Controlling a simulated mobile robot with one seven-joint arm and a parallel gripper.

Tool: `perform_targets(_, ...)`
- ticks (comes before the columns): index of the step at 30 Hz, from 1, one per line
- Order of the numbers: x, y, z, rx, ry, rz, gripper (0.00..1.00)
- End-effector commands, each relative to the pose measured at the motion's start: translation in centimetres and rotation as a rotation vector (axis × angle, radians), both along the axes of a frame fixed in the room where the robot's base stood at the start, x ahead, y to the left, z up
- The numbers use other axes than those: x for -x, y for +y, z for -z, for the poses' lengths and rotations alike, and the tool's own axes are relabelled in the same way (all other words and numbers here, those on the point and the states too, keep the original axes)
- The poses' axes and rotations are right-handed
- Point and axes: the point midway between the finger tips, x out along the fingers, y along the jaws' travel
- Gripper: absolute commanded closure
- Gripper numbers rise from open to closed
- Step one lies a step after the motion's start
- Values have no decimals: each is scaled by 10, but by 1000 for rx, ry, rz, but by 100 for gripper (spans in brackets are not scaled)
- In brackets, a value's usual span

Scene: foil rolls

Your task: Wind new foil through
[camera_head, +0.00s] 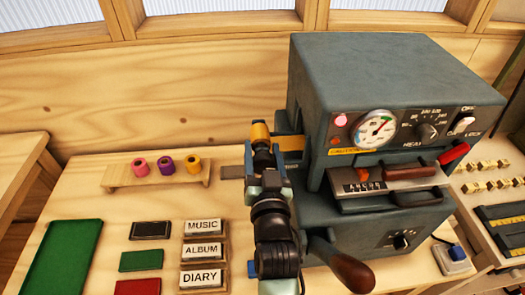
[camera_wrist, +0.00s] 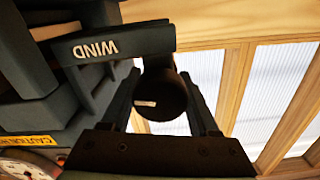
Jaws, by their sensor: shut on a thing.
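The grey machine (camera_head: 395,85) stands on the right of the bench. A gold foil roll (camera_head: 260,130) sits at its left side, and a gold strip (camera_head: 291,143) runs from there to the machine. My gripper (camera_head: 264,165) is just in front of the roll. In the wrist view my gripper (camera_wrist: 163,110) is shut on a dark round knob (camera_wrist: 160,88) at the end of a crank arm marked WIND (camera_wrist: 110,46). In the head view my gripper largely hides the crank.
A wooden rack (camera_head: 120,180) holds pink, purple and yellow rolls. MUSIC, ALBUM and DIARY plates (camera_head: 204,251) lie left of my arm, beside coloured covers (camera_head: 66,255). A dark-handled lever (camera_head: 345,270) juts out close to my arm's right.

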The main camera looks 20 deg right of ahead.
Motion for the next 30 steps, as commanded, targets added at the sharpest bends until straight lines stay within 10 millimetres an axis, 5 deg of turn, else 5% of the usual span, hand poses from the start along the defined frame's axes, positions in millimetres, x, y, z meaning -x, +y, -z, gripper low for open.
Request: perform_targets(30, 1, -2, 0, -792, -226, 1, 94)
